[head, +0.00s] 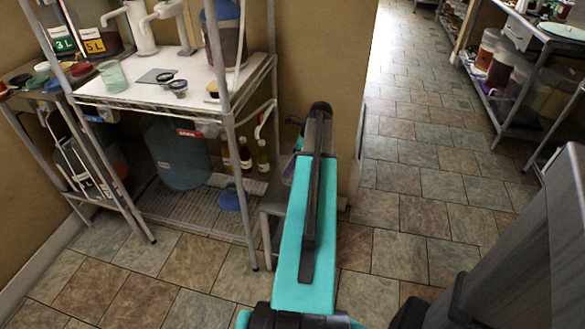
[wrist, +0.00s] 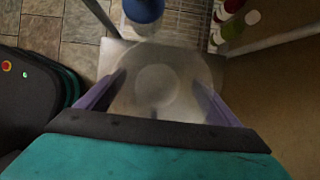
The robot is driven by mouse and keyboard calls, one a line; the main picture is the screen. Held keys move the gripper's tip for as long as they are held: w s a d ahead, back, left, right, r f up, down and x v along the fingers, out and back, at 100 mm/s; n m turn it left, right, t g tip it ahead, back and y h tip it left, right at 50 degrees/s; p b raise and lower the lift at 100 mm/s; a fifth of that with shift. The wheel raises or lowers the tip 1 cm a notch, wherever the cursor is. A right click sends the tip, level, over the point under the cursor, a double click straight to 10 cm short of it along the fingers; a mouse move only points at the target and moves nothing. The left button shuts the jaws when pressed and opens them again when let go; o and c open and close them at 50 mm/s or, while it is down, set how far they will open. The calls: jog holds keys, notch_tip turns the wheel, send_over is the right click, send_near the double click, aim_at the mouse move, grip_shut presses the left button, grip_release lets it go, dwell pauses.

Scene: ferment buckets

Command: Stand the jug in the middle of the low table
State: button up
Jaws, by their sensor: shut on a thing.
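The jug (wrist: 165,65) is a pale, see-through round vessel in the wrist view, seen from above. My gripper (wrist: 157,88) has its purple fingers on both sides of the jug and is shut on it. The jug is over the low table (wrist: 112,55), a plain grey top whose edges show around it. I cannot tell whether the jug's base touches the table. In the head view the low table (head: 273,201) stands beside the wire rack, partly behind my arm. My arm hides the jug and most of my gripper there.
The wire rack (head: 150,215) stands left of the low table. It holds a large blue-grey container (head: 178,152), several capped bottles (head: 245,157) and a blue object (head: 232,200). A rack post (wrist: 285,38) is close in the wrist view. Tiled floor (head: 420,210) is open to the right.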

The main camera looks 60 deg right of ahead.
jog(key=shift+f, duration=1.75)
jog(key=o, duration=1)
jog(key=shift+f, duration=0.15)
jog(key=v, duration=1.2)
jog(key=shift+p, duration=0.3)
jog(key=shift+s, duration=0.1)
